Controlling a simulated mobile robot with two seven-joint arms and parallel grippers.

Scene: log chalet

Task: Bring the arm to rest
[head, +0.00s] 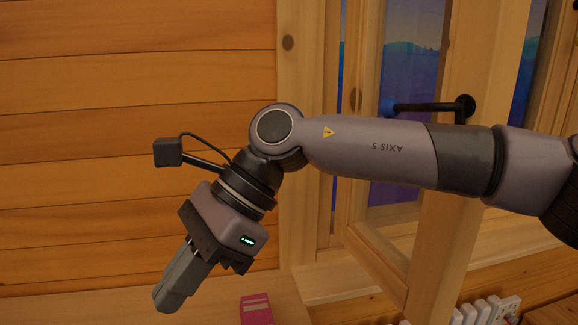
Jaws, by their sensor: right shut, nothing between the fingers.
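My right arm comes in from the right edge and stretches across the middle of the head view. Its gripper (172,298) points down and to the left at the lower left. The fingers are together with nothing between them. The gripper appears in front of the log wall and a wooden surface below; I cannot tell how far it is from either. My left gripper is not in view.
A wooden window (395,90) with a black handle (430,106) tipped in blue is behind my arm. A pink object (256,309) lies at the bottom edge. White objects (483,312) stand at the lower right. The plank wall (130,90) at left is bare.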

